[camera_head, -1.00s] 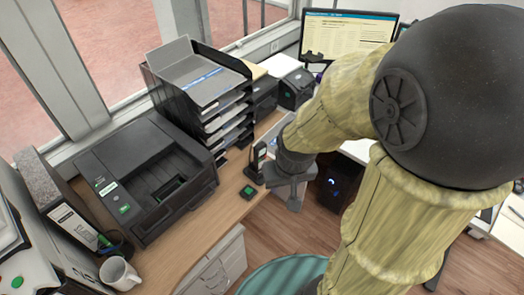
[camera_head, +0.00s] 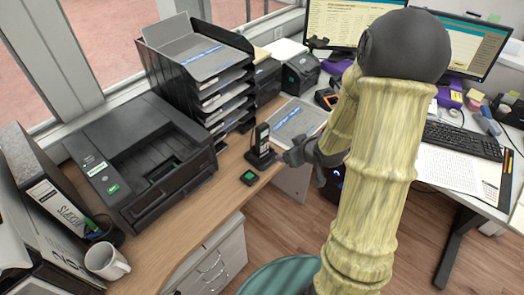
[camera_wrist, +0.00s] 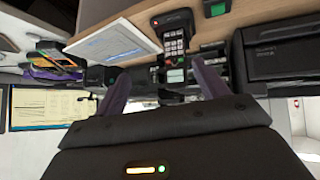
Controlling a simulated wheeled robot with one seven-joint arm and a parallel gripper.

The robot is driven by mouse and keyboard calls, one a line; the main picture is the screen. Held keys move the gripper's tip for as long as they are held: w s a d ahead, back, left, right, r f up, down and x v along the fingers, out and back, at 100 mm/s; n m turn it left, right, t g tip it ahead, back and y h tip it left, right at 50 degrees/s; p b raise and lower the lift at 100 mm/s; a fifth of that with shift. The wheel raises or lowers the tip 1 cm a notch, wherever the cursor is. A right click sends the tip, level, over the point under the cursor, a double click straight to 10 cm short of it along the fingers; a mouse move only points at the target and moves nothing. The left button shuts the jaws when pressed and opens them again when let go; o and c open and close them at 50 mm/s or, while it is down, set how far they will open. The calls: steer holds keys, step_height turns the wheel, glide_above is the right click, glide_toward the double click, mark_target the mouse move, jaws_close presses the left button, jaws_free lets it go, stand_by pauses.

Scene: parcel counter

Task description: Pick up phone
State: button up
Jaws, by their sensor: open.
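The phone (camera_head: 262,136) is a dark cordless handset standing upright in a black cradle (camera_head: 260,157) near the edge of the wooden desk. In the wrist view the phone (camera_wrist: 174,42) shows its keypad and a small lit screen, ahead of my fingers and a little right of the middle between them. My gripper (camera_head: 283,158) is just right of the phone in the head view. In the wrist view my gripper (camera_wrist: 160,72) has its two purple-grey fingers wide apart with nothing between the tips. The phone appears apart from both fingers.
A small black box with a green top (camera_head: 249,178) lies in front of the cradle. A tablet-like panel or sheet (camera_head: 299,122) lies behind my gripper. A stacked tray rack (camera_head: 205,75) and a printer (camera_head: 140,160) stand to the left. Bare wood (camera_head: 215,205) shows at the front.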

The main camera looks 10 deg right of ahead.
mark_target(264, 138)
step_height(264, 138, down, 7)
steer(key=w+d+n+t+y+b, duration=0.1)
steer(key=d+t+y+b, duration=0.1)
steer(key=t+y+b, duration=0.4)
steer(key=shift+r+n+t+y+b, duration=0.15)
steer(key=shift+n+t+y+b, duration=0.2)
steer(key=shift+y+b, duration=0.4)
steer(key=p+x, duration=0.1)
steer(key=x, duration=1.1)
steer(key=shift+w+a+r, duration=0.1)
steer(key=shift+a+p+x, duration=0.25)
steer(key=shift+p+x, duration=0.05)
steer(key=shift+x, duration=2.3)
steer(key=shift+r, duration=0.2)
